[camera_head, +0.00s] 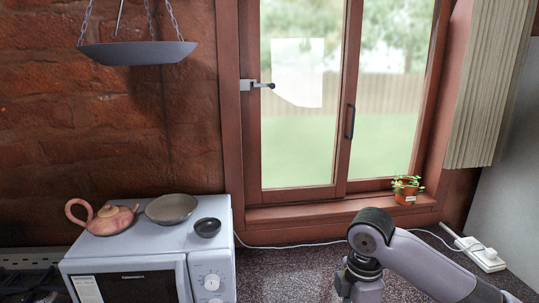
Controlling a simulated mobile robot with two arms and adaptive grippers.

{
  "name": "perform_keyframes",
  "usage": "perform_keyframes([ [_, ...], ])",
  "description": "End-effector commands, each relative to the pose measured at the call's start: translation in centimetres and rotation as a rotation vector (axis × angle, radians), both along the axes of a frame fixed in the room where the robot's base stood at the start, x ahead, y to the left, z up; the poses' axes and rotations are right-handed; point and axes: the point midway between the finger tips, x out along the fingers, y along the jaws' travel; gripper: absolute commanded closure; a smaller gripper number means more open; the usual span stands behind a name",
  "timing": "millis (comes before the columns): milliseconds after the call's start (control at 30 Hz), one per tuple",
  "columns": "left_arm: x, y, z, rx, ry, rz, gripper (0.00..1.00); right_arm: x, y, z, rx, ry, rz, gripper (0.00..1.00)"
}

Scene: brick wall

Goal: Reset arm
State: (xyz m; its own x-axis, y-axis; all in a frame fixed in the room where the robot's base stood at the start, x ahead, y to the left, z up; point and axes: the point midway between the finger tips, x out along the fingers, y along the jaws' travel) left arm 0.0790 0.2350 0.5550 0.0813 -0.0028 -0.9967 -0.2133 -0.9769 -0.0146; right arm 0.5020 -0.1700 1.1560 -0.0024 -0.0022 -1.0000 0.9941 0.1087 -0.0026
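One of my arms (419,262) comes in from the lower right corner. Its grey links rise to a dark rounded joint (372,232), then bend down and leave the picture at the bottom edge. The part below the joint is cut off, and no fingertips show. My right gripper is out of view below the frame. My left arm and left gripper do not show. No object is seen held.
A white microwave (208,276) stands at the lower left, with a teapot (107,220), a shallow bowl (171,208) and a small dark bowl (207,228) on top. A hanging pan (138,53), window (345,100), potted plant (405,196) and power strip (481,253) surround the dark counter (287,270).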

Motion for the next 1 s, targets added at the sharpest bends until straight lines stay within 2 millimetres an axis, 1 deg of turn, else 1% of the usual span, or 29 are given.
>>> perform_keyframes([
  [33, 0.3, 0.0, 0.0, -0.001, -0.005, 0.000, 0.60, 0.0, 0.0, 0.0, 0.000, 0.000, 0.000, 0.47],
  [233, 0.6, -0.1, 0.1, -0.001, -0.010, 0.000, 0.60, -0.8, 1.3, -1.8, 0.027, -0.010, -0.019, 0.47],
  [367, 1.1, -0.1, 0.1, -0.002, -0.017, 0.000, 0.60, -1.4, 2.4, -3.1, 0.052, -0.019, -0.038, 0.47],
  [567, 1.9, -0.1, 0.1, -0.003, -0.028, 0.000, 0.60, -3.0, 4.4, -5.6, 0.109, -0.037, -0.092, 0.47],
  [767, 1.1, -0.1, 0.1, -0.002, -0.017, 0.001, 0.60, -5.5, 7.0, -8.7, 0.204, -0.058, -0.208, 0.47],
  [900, 0.3, 0.0, 0.0, 0.000, -0.006, 0.001, 0.60, -8.2, 8.6, -11.2, 0.300, -0.074, -0.383, 0.47],
  [1000, 0.3, 0.0, 0.0, 0.000, -0.005, 0.001, 0.60, -10.2, 8.9, -12.7, 0.359, -0.087, -0.546, 0.47],
])
